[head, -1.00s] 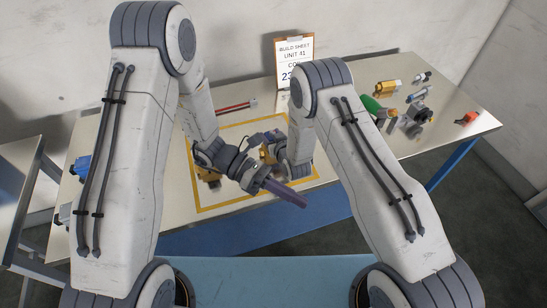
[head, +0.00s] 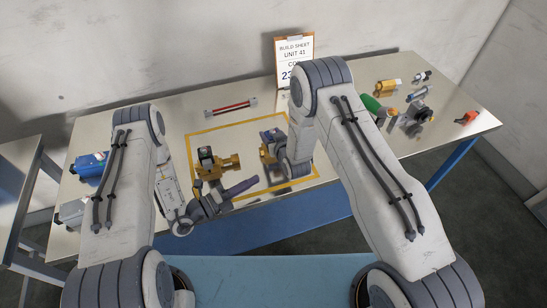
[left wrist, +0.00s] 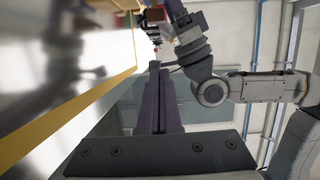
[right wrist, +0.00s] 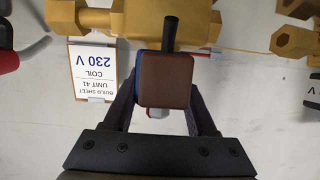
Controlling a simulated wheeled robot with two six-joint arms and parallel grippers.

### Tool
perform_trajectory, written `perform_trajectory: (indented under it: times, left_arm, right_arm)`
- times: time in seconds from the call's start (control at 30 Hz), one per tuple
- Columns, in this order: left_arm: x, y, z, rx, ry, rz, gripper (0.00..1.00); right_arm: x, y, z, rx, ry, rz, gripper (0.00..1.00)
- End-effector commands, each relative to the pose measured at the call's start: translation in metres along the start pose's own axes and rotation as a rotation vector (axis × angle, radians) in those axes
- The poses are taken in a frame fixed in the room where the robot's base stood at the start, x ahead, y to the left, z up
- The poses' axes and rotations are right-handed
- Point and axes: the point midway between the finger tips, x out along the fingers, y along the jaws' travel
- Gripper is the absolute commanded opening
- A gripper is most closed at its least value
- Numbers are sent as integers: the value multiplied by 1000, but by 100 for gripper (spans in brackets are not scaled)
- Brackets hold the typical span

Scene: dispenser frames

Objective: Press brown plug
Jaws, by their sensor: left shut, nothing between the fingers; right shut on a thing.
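The brown plug (right wrist: 165,82) is a square block with a black cable stub, in the middle of the right wrist view. It sits against a blue body, partly hidden behind it, at a brass valve (right wrist: 150,18). My right gripper (right wrist: 164,104) has its fingers on both sides of this stack and is shut on it; the plug seems to be what it holds. The head view shows this valve (head: 267,153) inside the yellow outline, partly hidden by my right arm. My left gripper (head: 240,188) is shut and empty, low and left of that valve; its fingers (left wrist: 158,100) touch each other.
Another brass valve (head: 218,168) with a dark block on top stands just behind my left gripper. A blue unit (head: 88,164) and a grey one lie at the left edge. A red-black rod (head: 231,106) lies behind. The build sheet (head: 293,58) stands at the back; loose parts lie right.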

Motion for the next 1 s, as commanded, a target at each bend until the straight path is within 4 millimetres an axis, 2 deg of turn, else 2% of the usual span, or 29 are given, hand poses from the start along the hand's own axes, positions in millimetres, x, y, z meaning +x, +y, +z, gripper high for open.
perform_trajectory:
  times: [0.17, 0.27, 0.37, 0.7, 0.8, 1.0]
  left_arm:
    - [3, 0, 0, 2, 3, 0, 0]
    - [13, 0, -1, 4, 7, 0, 0]
    - [29, -1, -3, 5, 11, -1, 0]
    - [102, -1, -3, 6, 9, -2, 0]
    - [105, -1, 16, 6, -1, -3, 0]
    - [110, -1, 34, 3, 2, -1, 0]
  right_arm:
    - [0, 0, -1, 0, 2, 0, 0]
    - [0, 0, -1, 0, 2, 0, 0]
    - [0, 0, -1, 0, 2, 0, 0]
    - [0, 0, -1, 0, 3, 0, 0]
    - [0, 0, -1, 0, 3, 0, 0]
    - [0, 0, -1, 0, 3, 0, 0]
